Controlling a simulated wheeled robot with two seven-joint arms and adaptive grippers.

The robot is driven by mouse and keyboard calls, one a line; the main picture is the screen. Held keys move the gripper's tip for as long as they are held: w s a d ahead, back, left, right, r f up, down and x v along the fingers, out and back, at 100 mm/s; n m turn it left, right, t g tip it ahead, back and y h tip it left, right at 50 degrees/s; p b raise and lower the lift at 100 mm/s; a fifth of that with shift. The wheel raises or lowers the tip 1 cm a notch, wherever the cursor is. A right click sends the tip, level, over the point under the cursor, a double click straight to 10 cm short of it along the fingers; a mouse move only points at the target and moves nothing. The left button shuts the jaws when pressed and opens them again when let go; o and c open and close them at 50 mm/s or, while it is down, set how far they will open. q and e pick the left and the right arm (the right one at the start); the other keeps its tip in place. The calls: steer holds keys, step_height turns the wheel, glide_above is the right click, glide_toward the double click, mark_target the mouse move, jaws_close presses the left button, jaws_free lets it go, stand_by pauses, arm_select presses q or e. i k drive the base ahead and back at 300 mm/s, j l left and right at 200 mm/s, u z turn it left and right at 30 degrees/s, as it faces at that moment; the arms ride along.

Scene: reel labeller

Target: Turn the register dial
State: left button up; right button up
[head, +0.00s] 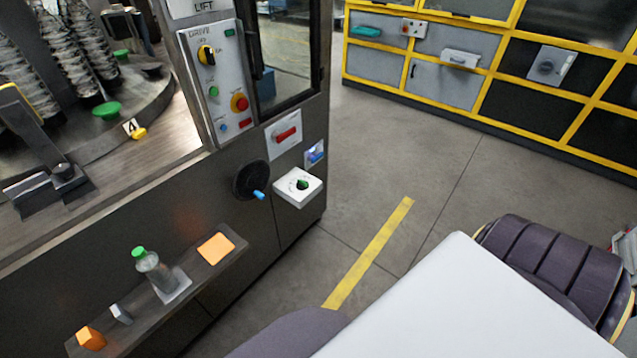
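In the head view, a white box with a round scale and a small green knob (302,184) sticks out low on the machine's dark front, near its right corner. It looks like the register dial, though I cannot read a label on it. A black handwheel (246,176) with a blue handle sits just left of it. Neither of my grippers is in view, and nothing touches the dial. Parts of my own body fill the bottom right.
Above the dial are a red rotary switch (286,134) and the DRIVE panel (220,80) with several knobs and buttons. A shelf (207,277) with a bottle (152,268) and small blocks juts out lower left. Floor with a yellow stripe (370,252) is clear to the right.

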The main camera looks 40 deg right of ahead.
mark_target(301, 185)
steer(key=z, duration=1)
steer(key=i+l+z, duration=0.3)
steer(key=i+j, duration=0.05)
steer(key=j, duration=0.05)
